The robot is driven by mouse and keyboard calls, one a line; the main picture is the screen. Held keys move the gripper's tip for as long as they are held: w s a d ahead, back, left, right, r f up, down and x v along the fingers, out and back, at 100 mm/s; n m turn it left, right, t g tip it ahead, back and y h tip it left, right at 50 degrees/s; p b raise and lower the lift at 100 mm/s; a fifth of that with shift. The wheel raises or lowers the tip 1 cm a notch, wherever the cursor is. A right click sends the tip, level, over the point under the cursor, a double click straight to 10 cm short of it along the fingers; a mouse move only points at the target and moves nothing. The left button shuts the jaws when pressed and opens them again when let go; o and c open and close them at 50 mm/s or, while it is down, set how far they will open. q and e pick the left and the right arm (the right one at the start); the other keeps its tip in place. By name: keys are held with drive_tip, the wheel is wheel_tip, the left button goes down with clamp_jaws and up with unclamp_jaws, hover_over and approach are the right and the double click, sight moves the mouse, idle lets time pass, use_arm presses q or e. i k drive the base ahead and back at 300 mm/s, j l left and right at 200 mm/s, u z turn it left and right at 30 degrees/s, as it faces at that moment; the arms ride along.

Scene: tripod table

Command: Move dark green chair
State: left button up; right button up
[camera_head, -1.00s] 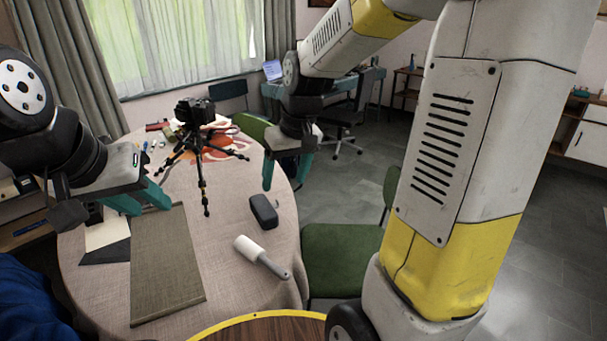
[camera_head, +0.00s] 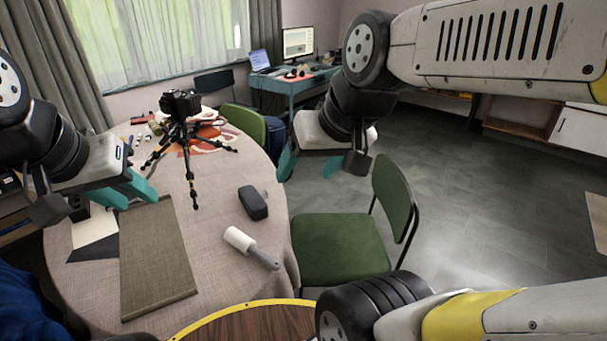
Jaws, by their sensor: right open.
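A dark green chair (camera_head: 340,248) stands at the right side of the round table, its seat against the table edge and its backrest (camera_head: 393,197) facing right. A second green chair (camera_head: 246,122) stands behind the table, partly hidden by it. My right gripper (camera_head: 306,174) is open and empty, above and behind the near chair's seat, apart from it. My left gripper (camera_head: 133,196) is over the left part of the table, with its teal fingers apart and nothing seen between them.
The round table (camera_head: 215,275) bears a tripod with camera (camera_head: 183,120), a black case (camera_head: 253,203), a lint roller (camera_head: 248,246) and a grey-green mat (camera_head: 155,260). A desk (camera_head: 290,85) stands at the back. The floor (camera_head: 480,200) right of the chair is clear.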

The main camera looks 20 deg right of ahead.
sight(330, 249)
drive_tip(key=z, duration=0.25)
drive_tip(key=i+l+z, duration=0.15)
drive_tip(key=l+z, duration=0.25)
drive_tip(key=i+l+z, duration=0.2)
drive_tip(key=l+z, duration=0.15)
drive_tip(key=i+l+z, duration=0.15)
drive_tip(key=i+l, duration=0.5)
drive_tip(key=l, duration=0.25)
drive_tip(key=i+l+z, duration=0.1)
drive_tip(key=i+l, duration=0.55)
drive_tip(key=l, duration=0.15)
